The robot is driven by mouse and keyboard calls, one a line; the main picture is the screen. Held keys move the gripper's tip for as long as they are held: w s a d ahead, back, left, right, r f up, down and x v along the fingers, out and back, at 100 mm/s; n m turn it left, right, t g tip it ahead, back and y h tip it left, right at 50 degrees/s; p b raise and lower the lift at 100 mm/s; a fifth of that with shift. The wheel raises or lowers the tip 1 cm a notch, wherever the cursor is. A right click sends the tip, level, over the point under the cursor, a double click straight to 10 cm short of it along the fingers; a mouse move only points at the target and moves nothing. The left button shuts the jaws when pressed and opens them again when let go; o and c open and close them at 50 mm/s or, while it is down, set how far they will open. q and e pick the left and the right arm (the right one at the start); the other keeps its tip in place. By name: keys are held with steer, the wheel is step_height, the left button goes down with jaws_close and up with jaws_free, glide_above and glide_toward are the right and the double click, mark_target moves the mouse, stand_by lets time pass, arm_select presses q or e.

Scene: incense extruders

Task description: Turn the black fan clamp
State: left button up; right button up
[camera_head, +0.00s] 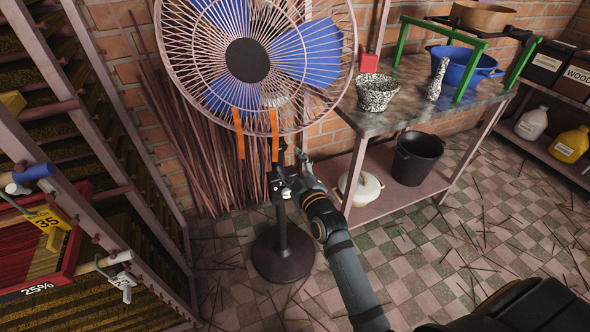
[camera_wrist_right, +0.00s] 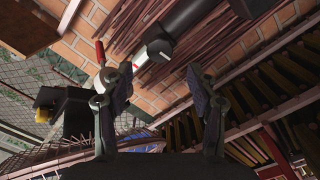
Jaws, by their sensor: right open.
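The blue-bladed fan (camera_head: 247,60) stands left of the table on a black pole (camera_head: 282,222) with a round base. The black clamp (camera_head: 279,180) sits on the pole below the fan cage, partly covered by my right gripper (camera_head: 293,172). In the right wrist view, my right gripper (camera_wrist_right: 158,80) has its two fingers spread, with nothing between them. The black pole (camera_wrist_right: 190,30) with a pale collar lies just beyond the fingertips. I cannot tell whether a finger touches the clamp. My left gripper is not in view.
A metal table (camera_head: 385,118) with a speckled pot (camera_head: 376,92) and blue basin is right of the fan. A black bucket (camera_head: 416,158) is on its lower shelf. Racks (camera_head: 75,110) stand left. Thin sticks lean on the brick wall and lie on the tiled floor.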

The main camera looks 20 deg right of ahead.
steer(key=s, duration=0.3)
steer(key=shift+s, duration=0.15)
